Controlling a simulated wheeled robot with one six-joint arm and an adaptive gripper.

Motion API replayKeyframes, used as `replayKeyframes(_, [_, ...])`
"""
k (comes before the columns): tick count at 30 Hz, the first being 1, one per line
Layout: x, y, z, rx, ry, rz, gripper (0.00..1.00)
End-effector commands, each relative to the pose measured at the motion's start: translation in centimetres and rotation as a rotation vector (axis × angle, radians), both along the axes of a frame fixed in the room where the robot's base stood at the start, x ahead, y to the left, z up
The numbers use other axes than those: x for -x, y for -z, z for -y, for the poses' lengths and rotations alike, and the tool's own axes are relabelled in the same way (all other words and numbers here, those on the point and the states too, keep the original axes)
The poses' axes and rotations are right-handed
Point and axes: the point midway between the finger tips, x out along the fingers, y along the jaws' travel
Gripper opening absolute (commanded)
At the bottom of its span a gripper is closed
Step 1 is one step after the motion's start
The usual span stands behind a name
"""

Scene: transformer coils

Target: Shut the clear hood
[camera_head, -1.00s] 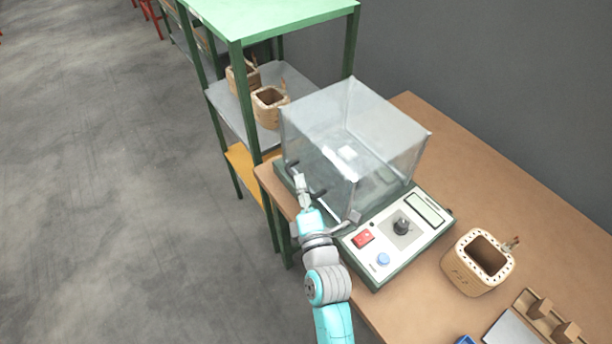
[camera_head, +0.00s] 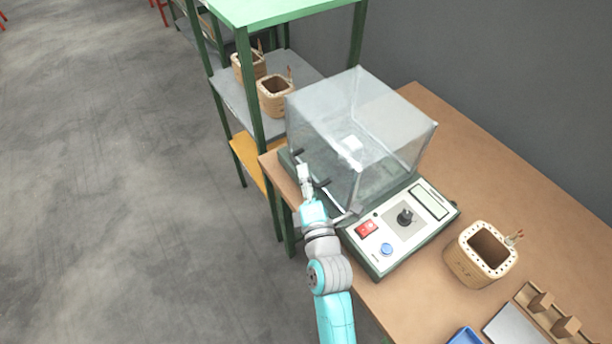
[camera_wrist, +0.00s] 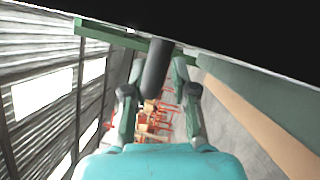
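The clear hood (camera_head: 335,125) is a see-through box on the green base of a bench tester (camera_head: 400,228). It looks nearly level; I cannot tell if its lower edge touches the base all round. Its dark bar handle (camera_head: 322,184) is on the left side, with an end showing on either side of my gripper (camera_head: 304,172). In the wrist view the handle (camera_wrist: 156,72) runs between the two fingers of my gripper (camera_wrist: 158,68), which lie close on both sides of it. My gripper looks shut on the handle.
The tester's panel has a red switch (camera_head: 367,228), a black knob (camera_head: 404,216) and a blue button (camera_head: 387,249). A wooden coil holder (camera_head: 470,270) stands to the right on the brown bench (camera_head: 520,200). A green-framed shelf (camera_head: 285,12) stands close behind on the left.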

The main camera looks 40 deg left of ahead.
Motion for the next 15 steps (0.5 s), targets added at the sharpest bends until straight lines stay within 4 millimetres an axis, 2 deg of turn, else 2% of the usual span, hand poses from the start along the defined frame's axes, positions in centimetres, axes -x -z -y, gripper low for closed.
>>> replayKeyframes(8, [0.6, 0.2, 0.8, 0.0, 0.001, -0.001, 0.25])
replayKeyframes(15, [3.3, 0.7, 3.7, 0.0, 0.001, -0.003, 0.25])
